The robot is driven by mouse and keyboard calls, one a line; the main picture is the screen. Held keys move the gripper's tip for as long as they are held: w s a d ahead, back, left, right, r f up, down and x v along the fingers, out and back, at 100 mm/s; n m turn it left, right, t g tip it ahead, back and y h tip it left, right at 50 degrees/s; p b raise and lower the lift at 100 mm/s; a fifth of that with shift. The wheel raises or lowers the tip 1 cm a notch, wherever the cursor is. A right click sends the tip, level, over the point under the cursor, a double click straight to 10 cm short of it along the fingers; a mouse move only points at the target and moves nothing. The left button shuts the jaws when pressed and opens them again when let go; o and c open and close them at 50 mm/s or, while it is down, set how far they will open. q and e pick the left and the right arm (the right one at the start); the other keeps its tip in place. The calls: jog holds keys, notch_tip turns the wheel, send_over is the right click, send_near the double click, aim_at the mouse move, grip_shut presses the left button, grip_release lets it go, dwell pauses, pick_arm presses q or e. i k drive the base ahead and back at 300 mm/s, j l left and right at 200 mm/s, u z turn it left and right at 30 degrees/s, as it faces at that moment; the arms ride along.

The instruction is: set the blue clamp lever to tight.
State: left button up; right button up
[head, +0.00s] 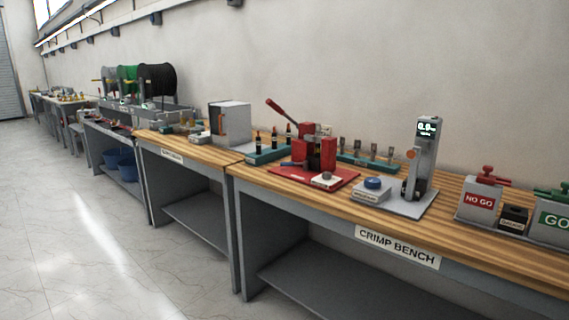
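I cannot make out a blue clamp lever for certain. A blue round knob (372,183) sits on a small light grey box on the crimp bench (455,225). A red press (314,150) with a raised red handle stands on a red plate left of it, and a small bluish bar at its left side is too small to identify. A grey upright tester (422,155) with a lit display stands right of the knob. Neither of my grippers is in view.
Red NO GO (479,201) and green GO (553,220) boxes stand at the right, a small dark box between them. More benches run left along the wall, with cable reels (157,82) and blue buckets (121,160) below. The floor (75,215) at left is clear.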

aim_at(305, 162)
jog(key=i+j, duration=0.25)
jog(key=i, duration=0.25)
jog(key=i+j+z, duration=0.1)
jog(key=i+j, duration=0.15)
jog(key=i, duration=0.25)
jog(key=i+j, duration=0.25)
jog(key=i, duration=0.25)
jog(key=i+j, duration=0.3)
jog(key=i, duration=0.25)
jog(key=i+j+z, duration=0.1)
jog(key=i+j, duration=0.2)
jog(key=i, duration=0.2)
